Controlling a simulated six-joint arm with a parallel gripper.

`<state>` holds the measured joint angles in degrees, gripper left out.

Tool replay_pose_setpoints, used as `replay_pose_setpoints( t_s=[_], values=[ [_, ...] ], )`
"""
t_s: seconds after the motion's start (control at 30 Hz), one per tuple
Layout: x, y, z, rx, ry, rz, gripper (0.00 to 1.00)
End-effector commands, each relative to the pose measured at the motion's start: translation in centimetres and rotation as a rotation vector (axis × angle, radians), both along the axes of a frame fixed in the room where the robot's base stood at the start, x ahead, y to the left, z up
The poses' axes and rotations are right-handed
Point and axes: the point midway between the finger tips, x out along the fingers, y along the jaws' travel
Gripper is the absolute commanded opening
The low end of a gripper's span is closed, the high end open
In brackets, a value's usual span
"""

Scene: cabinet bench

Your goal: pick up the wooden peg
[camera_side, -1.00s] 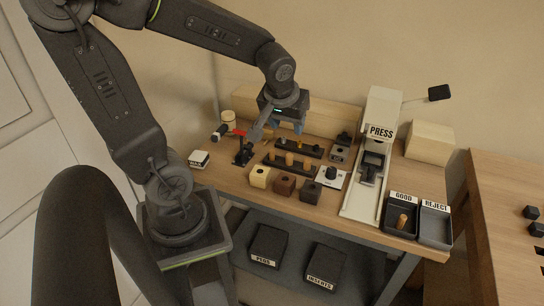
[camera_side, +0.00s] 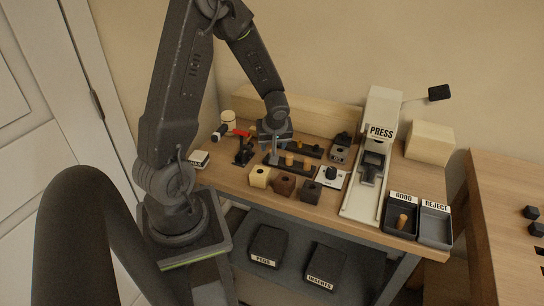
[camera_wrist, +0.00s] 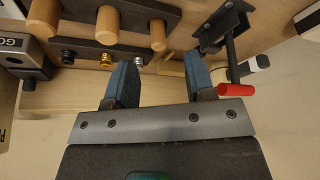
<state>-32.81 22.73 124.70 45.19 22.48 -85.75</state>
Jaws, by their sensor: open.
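Three light wooden pegs stand in a dark rack (camera_wrist: 128,12). In the wrist view they are a left peg (camera_wrist: 44,18), a middle peg (camera_wrist: 107,28) and a right peg (camera_wrist: 158,36). Two pegs also show clearly in the side view (camera_side: 289,159) (camera_side: 307,165). My gripper (camera_wrist: 160,75) is open with blue fingers and nothing between them. The right peg appears just beyond the fingertips, roughly in line with the gap. In the side view my gripper (camera_side: 273,156) is low at the left end of the rack, and the leftmost peg is hidden there.
A toggle clamp with a red handle (camera_wrist: 236,90) is close to the right finger. Another rack with small metal inserts (camera_wrist: 106,61) stands behind. Three blocks (camera_side: 285,184) sit in front. The press (camera_side: 381,130) and trays (camera_side: 435,226) are at right; a peg (camera_side: 402,220) is in GOOD.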

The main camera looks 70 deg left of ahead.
Motion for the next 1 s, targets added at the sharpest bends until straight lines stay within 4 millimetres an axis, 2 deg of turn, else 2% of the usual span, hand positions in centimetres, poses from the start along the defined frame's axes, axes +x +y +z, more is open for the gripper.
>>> replay_pose_setpoints(
  t_s=[0.23, 0.53, 0.87, 1.0],
  values=[
    [0.2, 0.6, -1.5, -0.002, 0.002, -0.001, 0.5],
    [0.8, 2.3, -4.9, -0.002, 0.002, -0.002, 0.5],
    [0.8, 2.6, -5.3, 0.0, -0.001, -0.001, 0.5],
    [0.8, 2.5, -5.3, 0.0, -0.001, -0.001, 0.36]
  ],
)
